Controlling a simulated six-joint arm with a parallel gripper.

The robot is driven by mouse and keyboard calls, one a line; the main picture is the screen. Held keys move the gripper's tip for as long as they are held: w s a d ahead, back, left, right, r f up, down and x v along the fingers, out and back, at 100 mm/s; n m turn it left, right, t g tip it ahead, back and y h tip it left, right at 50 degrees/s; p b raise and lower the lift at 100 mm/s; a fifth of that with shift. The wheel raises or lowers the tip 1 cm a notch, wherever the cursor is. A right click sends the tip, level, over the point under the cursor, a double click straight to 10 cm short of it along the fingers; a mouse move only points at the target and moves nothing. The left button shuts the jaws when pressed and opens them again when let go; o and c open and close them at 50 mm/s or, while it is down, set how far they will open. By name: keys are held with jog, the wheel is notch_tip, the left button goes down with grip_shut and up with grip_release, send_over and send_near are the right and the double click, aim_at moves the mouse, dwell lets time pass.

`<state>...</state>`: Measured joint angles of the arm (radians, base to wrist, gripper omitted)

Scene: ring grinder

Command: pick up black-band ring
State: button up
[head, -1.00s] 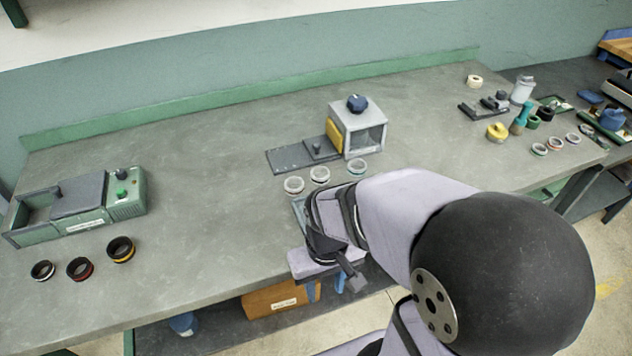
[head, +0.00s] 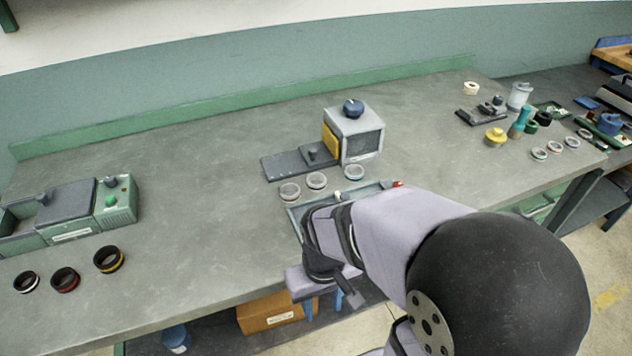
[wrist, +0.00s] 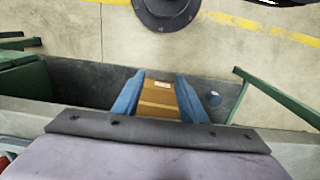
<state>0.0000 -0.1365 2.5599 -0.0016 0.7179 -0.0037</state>
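Three pale rings stand in a row near the middle of the bench: a left one (head: 289,191), a middle one (head: 316,180) and a right one (head: 354,172) with a teal band. Three dark rings stand at the far left: one (head: 26,281) with no clear colour band, one with a red band (head: 65,279) and one with a yellow band (head: 109,259). I cannot tell for sure which is the black-band ring. My gripper (head: 323,303) hangs in front of the bench edge, pointing down. Its blue fingers (wrist: 158,82) are apart and empty, above the floor-level shelf.
A shallow tray (head: 293,217) lies behind my wrist, partly hidden by my arm. A grey grinder housing (head: 358,136) stands behind the pale rings. A green machine (head: 115,204) is at left. A cardboard box (head: 268,313) sits below. The bench between is clear.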

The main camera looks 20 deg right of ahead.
jog(key=shift+o, duration=0.5)
jog(key=o, duration=0.5)
jog(key=w+a+r+m+t+p, duration=0.1)
jog(key=w+r+m+t+p, duration=0.1)
jog(key=w+r+p, duration=0.4)
jog(key=w+d+r+p, duration=0.1)
jog(key=w+d+r, duration=0.1)
jog(key=w, duration=0.2)
jog(key=w+d+r+m+p, duration=0.1)
jog(key=w+d, duration=0.1)
jog(key=w, duration=0.2)
jog(key=w+d+r+m+t+h+p, duration=0.1)
jog(key=w+r+p, duration=0.1)
jog(key=w, duration=0.3)
jog(key=shift+d+r, duration=0.35)
jog(key=shift+d, duration=0.05)
jog(key=w+d+r+m+t+h+p, duration=0.1)
jog(key=w+d+m+p, duration=0.15)
jog(key=w+d, duration=0.45)
jog(key=shift+n, duration=0.35)
jog(key=shift+w+a+f+p, duration=0.25)
jog(key=shift+w+f+p, duration=0.35)
jog(key=shift+f, duration=0.55)
jog(key=shift+w+a+f+p, duration=0.2)
jog(key=shift+w+f+p, duration=0.35)
jog(key=shift+f, duration=0.55)
jog(key=shift+w+a+f+p, duration=0.25)
jog(key=shift+w+f+p, duration=0.15)
jog(key=shift+w+f, duration=0.55)
